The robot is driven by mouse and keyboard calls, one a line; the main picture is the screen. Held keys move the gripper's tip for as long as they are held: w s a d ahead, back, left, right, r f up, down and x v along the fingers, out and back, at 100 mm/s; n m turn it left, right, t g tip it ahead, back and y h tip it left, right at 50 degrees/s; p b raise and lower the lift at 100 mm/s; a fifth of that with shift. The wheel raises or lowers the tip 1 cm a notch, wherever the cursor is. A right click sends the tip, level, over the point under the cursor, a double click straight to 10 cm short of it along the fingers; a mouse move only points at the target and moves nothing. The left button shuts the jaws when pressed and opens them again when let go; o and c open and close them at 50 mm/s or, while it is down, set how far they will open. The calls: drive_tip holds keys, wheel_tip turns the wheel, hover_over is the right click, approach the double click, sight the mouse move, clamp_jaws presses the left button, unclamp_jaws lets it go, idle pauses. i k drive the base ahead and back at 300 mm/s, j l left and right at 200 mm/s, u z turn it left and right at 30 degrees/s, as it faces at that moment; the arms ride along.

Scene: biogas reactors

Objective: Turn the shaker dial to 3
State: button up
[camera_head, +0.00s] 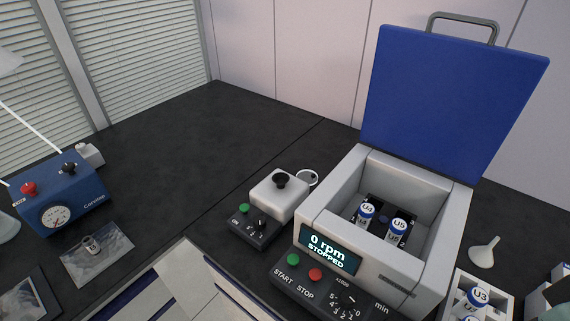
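A small white shaker (279,192) with a black round cup on top stands on the dark bench, left of the centrifuge. Its black front panel (248,238) carries a green button (244,208) at the left and a small black dial (260,223) at the right. The dial's marks are too small to read, so its setting cannot be told. My gripper is not in view.
A white centrifuge (315,212) stands close right of the shaker. Its blue lid (450,100) is raised, tubes sit inside, and its display reads 0 rpm STOPPED. A blue gauge box (75,200) is at the left. The bench behind the shaker is clear.

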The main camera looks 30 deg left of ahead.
sight(259, 221)
drive_tip(key=k+j+u, duration=0.1)
drive_tip(key=u, duration=1.25)
